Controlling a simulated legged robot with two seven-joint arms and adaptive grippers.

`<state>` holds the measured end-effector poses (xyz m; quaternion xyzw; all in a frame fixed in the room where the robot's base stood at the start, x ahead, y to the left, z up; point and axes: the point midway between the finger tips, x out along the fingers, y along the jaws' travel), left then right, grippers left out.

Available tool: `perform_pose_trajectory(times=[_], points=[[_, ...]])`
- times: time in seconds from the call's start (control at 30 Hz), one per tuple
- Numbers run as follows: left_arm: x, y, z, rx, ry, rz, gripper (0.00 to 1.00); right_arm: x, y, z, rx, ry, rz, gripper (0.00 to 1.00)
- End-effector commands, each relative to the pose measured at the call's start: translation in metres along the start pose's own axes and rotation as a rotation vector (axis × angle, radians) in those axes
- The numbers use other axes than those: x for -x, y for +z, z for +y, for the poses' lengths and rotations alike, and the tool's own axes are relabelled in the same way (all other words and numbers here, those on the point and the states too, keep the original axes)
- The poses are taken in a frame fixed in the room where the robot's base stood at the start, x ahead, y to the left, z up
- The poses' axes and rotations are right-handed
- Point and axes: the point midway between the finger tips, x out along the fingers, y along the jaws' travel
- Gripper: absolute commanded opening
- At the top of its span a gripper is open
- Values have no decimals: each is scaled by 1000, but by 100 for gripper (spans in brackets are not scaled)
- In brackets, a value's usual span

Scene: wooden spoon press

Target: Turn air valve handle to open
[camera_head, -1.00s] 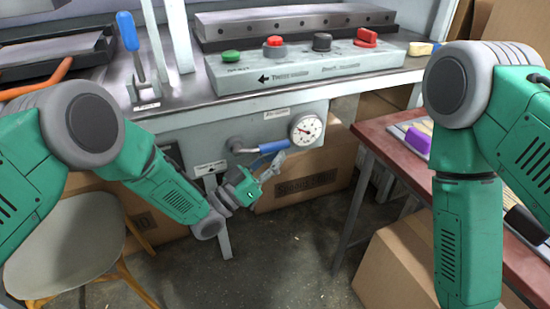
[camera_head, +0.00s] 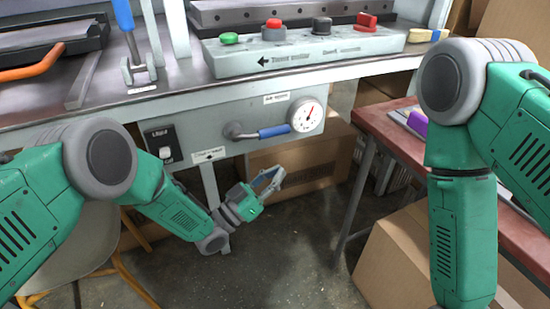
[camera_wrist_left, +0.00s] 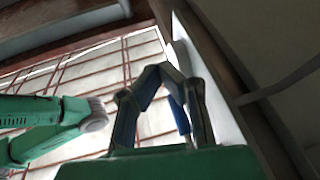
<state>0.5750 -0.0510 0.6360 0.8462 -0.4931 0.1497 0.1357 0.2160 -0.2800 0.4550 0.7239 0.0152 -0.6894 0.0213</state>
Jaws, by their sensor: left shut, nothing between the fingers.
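The air valve handle (camera_head: 274,131) is a blue lever on a grey metal stem, below the bench top. It points right, nearly level, toward a round gauge (camera_head: 307,115) with a red needle pointing up and right. My left gripper (camera_head: 274,176) is below the handle, apart from it, its fingers shut and empty.
A control box (camera_head: 305,49) with green, red and black knobs sits on the bench. A black switch (camera_head: 163,143) is left of the valve. A red-brown table (camera_head: 400,138) stands at right, with cardboard boxes (camera_head: 395,260) below. Floor beneath my gripper is clear.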

Motion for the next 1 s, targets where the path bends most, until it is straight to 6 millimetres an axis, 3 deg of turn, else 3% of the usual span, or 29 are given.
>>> perform_pose_trajectory(times=[0.1, 0.33, 1.0], points=[[10, 23, 4, 0, 1, 0, 0, 2, 0, 0, 0, 0, 1, 40], [23, 50, 7, -1, 2, 0, 0, 1, 0, 0, 0, 0, 0, 40], [27, 56, 6, 2, -8, -14, 0, 1, 0, 0, 0, 0, 0, 40]])
